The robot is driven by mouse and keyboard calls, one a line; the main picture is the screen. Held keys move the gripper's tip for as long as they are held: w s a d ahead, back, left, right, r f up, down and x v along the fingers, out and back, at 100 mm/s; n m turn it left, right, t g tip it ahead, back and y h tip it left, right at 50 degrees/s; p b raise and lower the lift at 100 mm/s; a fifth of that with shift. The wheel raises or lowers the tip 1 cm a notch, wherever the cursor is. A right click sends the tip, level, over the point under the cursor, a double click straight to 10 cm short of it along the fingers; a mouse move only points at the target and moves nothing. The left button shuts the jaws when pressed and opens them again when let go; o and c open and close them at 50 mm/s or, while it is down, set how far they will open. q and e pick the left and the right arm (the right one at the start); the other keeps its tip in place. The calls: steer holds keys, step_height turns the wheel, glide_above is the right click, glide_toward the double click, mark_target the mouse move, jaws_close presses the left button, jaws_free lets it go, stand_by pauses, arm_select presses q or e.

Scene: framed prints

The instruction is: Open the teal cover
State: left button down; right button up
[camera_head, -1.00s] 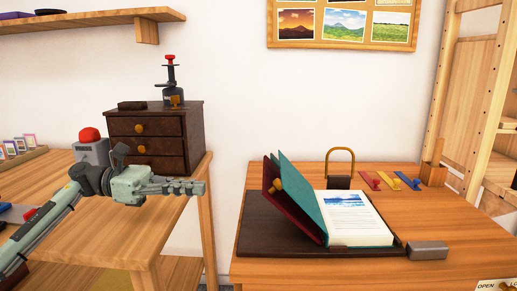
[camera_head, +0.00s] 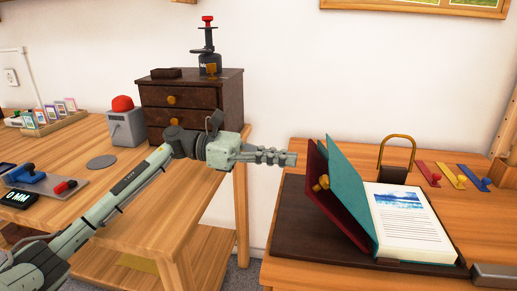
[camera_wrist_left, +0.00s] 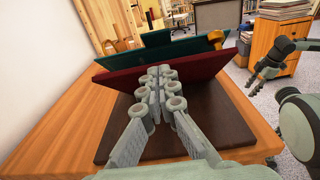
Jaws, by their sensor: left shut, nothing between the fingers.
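An open book lies on a dark brown mat (camera_head: 310,249) on the right table, its white page with a blue picture (camera_head: 402,210) facing up. Its teal cover (camera_head: 352,190) stands tilted up and leaning left. A maroon panel (camera_head: 335,200) with a brass knob (camera_head: 321,184) is on its left side. In the wrist view the maroon panel (camera_wrist_left: 200,72) is in front of the teal panel (camera_wrist_left: 165,50). My left gripper (camera_head: 292,158) is shut and empty, just left of the panels; contact is unclear. A gripper on the right of the wrist view (camera_wrist_left: 258,78), apparently my right one, is too small to read.
A grey metal block (camera_head: 497,275) is at the right. A dark drawer chest (camera_head: 195,105) stands on the left table (camera_head: 125,210). A gap separates the tables.

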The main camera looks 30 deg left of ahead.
mark_target(330, 156)
arm_select(q)
steer(key=d+r, duration=0.1)
steer(key=w+d+r+p, duration=0.1)
steer(key=d, duration=0.1)
steer(key=shift+d+r, duration=0.1)
steer(key=shift+r, duration=0.2)
arm_select(e)
steer(key=x, duration=0.3)
steer(key=shift+a+f, duration=0.3)
steer(key=shift+a, duration=0.05)
arm_select(q)
steer(key=shift+w+d+r+y+p, duration=0.15)
steer(key=shift+d+r+y+p, duration=0.2)
steer(key=shift+r+p, duration=0.25)
steer(key=shift+w+d+r+y+p, duration=0.1)
steer(key=shift+d+r+y+p, duration=0.15)
steer(key=shift+d+r+p, duration=0.3)
steer(key=d, duration=0.1)
steer(key=d+r, duration=0.1)
steer(key=w+d+r+b, duration=0.1)
steer(key=shift+d+r, duration=0.25)
steer(key=shift+d, duration=0.1)
steer(key=shift+w+d+r, duration=0.15)
steer(key=shift+d+r, duration=0.1)
steer(key=shift+d, duration=0.2)
arm_select(e)
step_height(330, 156, down, 2)
steer(key=shift+f, duration=0.1)
